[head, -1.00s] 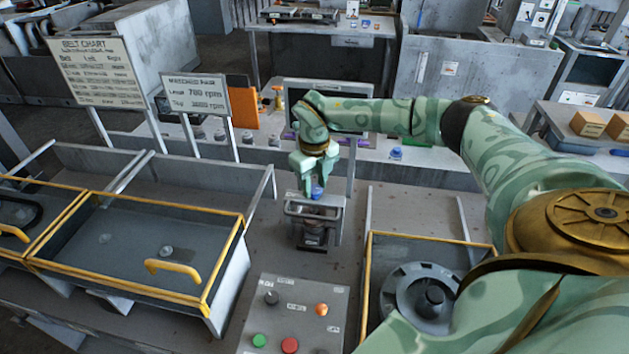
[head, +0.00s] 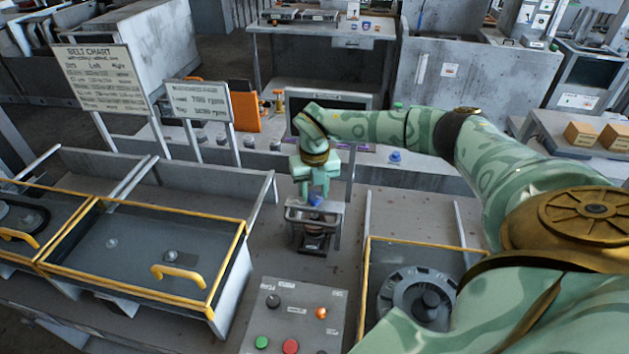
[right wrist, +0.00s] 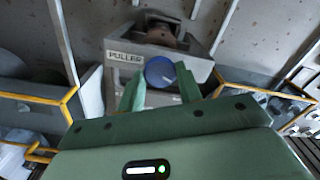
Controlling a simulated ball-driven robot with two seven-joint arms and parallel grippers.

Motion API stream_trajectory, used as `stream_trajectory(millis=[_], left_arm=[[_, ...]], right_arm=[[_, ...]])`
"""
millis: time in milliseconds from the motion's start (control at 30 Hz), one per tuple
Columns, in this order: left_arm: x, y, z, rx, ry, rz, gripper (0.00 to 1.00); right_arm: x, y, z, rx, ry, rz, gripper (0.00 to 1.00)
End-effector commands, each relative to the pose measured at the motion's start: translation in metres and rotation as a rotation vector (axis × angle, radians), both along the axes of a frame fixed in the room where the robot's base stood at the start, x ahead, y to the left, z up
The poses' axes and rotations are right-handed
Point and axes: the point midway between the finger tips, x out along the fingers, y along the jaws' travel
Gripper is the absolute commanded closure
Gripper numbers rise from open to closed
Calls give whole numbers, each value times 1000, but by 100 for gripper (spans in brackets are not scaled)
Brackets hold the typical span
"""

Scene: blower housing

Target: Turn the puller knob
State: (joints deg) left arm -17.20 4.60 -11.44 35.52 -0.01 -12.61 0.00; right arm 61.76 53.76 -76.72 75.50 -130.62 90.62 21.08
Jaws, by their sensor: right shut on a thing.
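The puller is a small grey metal frame (head: 328,228) at the middle of the bench. Its "PULLER" label (right wrist: 124,58) reads in the right wrist view. The blue round puller knob (right wrist: 160,72) sits on its top face, and it shows small in the head view (head: 316,201). My right gripper (head: 316,192) reaches down onto the knob from above. In the right wrist view its two green fingers (right wrist: 160,80) flank the knob, shut on it. The knob's lower sides are partly hidden by the fingers. My left gripper is in neither view.
A control panel (head: 296,300) with coloured buttons is in front of the puller. Yellow-edged bays stand at left (head: 140,208) and right (head: 420,243). A post (head: 349,178) rises close behind the puller. Sign boards (head: 105,78) stand at the back left.

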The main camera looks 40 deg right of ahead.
Motion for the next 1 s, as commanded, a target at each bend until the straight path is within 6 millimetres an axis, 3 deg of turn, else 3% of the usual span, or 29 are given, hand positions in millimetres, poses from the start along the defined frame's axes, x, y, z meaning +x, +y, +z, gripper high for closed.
stream_trajectory(millis=[233,267,333,733,867,1000], left_arm=[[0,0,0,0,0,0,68],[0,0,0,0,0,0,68],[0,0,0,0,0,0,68],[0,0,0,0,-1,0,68],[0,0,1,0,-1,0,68],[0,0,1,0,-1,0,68]], right_arm=[[0,0,1,1,0,0,88],[0,0,1,1,0,0,62],[0,0,0,1,0,0,43],[1,0,9,0,-3,1,43],[1,0,35,0,-5,1,43],[2,-1,74,0,-7,1,43]])
